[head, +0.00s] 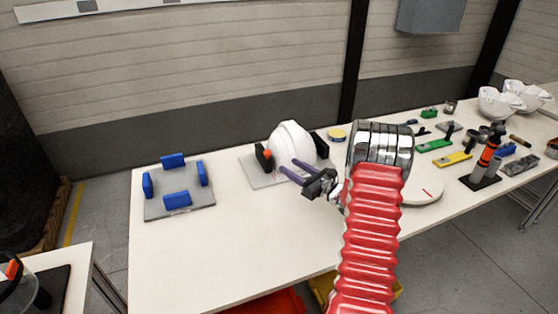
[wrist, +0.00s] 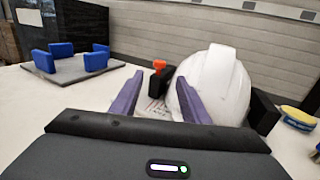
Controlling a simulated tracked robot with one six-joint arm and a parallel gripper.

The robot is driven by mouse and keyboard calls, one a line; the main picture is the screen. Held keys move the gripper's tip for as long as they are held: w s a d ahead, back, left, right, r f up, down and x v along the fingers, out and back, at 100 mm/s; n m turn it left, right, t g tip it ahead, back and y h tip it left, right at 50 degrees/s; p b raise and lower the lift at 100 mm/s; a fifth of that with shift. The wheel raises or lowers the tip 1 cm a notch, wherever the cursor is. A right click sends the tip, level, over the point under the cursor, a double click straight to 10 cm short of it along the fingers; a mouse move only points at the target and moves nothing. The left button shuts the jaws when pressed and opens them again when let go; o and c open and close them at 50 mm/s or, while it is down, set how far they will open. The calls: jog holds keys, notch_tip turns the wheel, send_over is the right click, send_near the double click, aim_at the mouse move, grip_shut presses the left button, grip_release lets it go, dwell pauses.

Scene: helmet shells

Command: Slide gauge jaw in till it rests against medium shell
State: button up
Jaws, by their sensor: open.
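A white helmet shell (head: 290,143) sits upright on the gauge's grey base plate (head: 256,174), between two black jaws. The left jaw (head: 262,158) carries an orange knob (head: 267,153); the right jaw (head: 320,145) stands on the shell's other side. In the wrist view, the left jaw (wrist: 156,85) and its knob (wrist: 159,64) show between my fingers, with the shell (wrist: 222,85) behind the right finger. I cannot tell whether the left jaw touches the shell. My gripper (head: 287,165) is open and empty, its purple fingers in front of the jaw and shell.
A grey plate with several blue blocks (head: 177,199) stands on the table at left. A yellow-and-blue round item (head: 337,133) is behind the right jaw. Tools and more white shells (head: 497,103) crowd the right side. The table's front left is clear.

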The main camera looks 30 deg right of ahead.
aim_at(269, 153)
jog(key=shift+w, duration=0.1)
jog(key=w+a, duration=0.1)
jog(key=w, duration=0.8)
jog(key=w+a, duration=0.1)
jog(key=w, duration=0.3)
jog(key=shift+w+a, duration=0.25)
jog(key=shift+a, duration=0.05)
grip_shut()
dwell(0.3)
